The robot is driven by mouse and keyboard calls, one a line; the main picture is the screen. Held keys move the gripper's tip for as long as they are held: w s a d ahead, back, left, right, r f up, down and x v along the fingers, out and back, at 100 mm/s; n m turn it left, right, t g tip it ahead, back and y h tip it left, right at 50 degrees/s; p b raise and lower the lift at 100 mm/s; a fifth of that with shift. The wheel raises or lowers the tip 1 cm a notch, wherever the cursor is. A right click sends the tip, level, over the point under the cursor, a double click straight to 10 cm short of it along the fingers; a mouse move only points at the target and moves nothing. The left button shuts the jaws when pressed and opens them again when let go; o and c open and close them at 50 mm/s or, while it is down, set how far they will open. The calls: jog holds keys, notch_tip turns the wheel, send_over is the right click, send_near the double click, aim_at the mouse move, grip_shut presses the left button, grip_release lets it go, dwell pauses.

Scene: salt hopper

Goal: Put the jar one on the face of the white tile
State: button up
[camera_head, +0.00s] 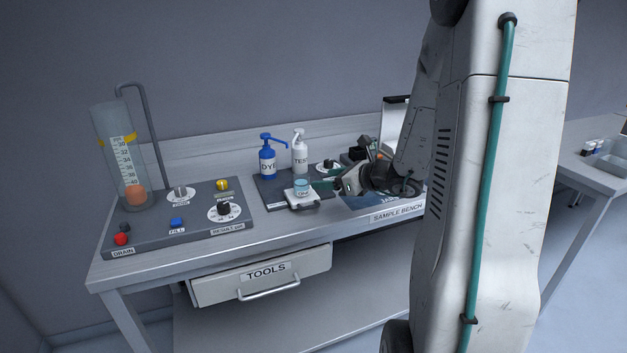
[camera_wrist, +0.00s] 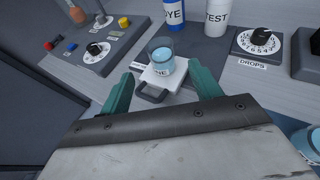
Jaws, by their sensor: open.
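The jar one (camera_head: 301,186) is a small clear jar with light blue liquid and a small label. It stands upright on the white tile (camera_head: 291,202), which has a dark handle at its front. In the wrist view the jar (camera_wrist: 161,58) rests on the face of the tile (camera_wrist: 178,77). My gripper (camera_wrist: 163,84) is open and empty. Its two green fingers are apart, one on each side of the tile's near part in that view, with the jar beyond them. In the head view my gripper (camera_head: 340,186) is just right of the jar.
A blue DYE bottle (camera_head: 267,163) and a white TEST bottle (camera_head: 300,155) stand behind the tile. A DROPS dial (camera_wrist: 260,41) is to the right. Another blue jar (camera_wrist: 311,139) shows at the wrist view's right edge. A control panel (camera_head: 160,234) with a tall cylinder is left.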

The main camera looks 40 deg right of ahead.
jog(key=s+a+r+n+g+y, duration=0.1)
jog(key=s+a+r+n+g, duration=0.15)
jog(key=a+n, duration=0.35)
jog(key=s+a+r+n+g+y, duration=0.2)
jog(key=s+a+n+g, duration=0.15)
jog(key=a, duration=0.45)
jog(key=s+a+r+n+g+y, duration=0.1)
jog(key=s+a+r+n+g, duration=0.1)
jog(key=s+a+n, duration=0.3)
jog(key=s+a+r+n+g+h, duration=0.1)
jog(key=s+n+g+h, duration=0.1)
jog(key=s+n+h, duration=0.2)
jog(key=s+a+r+n+g+h, duration=0.1)
jog(key=s+n+h, duration=0.3)
jog(key=s+n, duration=0.7)
jog(key=a+n+g, duration=0.1)
jog(key=n, duration=0.2)
jog(key=shift+s, duration=0.3)
jog(key=shift+d+r, duration=0.1)
